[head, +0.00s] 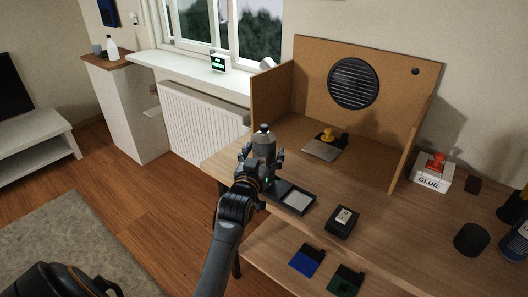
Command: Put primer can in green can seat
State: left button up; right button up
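A grey can with a dark cap (264,138), which looks like the primer can, stands upright between the fingers of my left gripper (262,157). The fingers are on both sides of it and appear shut on it, near the left edge of the workbench. The can's lower part is hidden by the gripper. The green seat (345,281) is at the bottom of the view on the lower shelf, to the right of and below the gripper. It looks empty.
A blue seat (306,260) is beside the green one. A black tray with a pale pad (297,200) and a small black box (342,222) are on the bench. A glue box (432,174), dark cylinder (472,240) and blue can (517,242) stand right. A cork enclosure (312,75) rises behind.

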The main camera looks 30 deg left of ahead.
pick_arm(q)
jog(key=shift+r, duration=0.2)
pick_arm(e)
jog(key=shift+d, duration=0.4)
pick_arm(q)
jog(key=v, duration=1.2)
pick_arm(e)
jog(key=shift+f, duration=0.2)
jog(key=shift+w+a, duration=0.1)
jog(key=shift+a, duration=0.05)
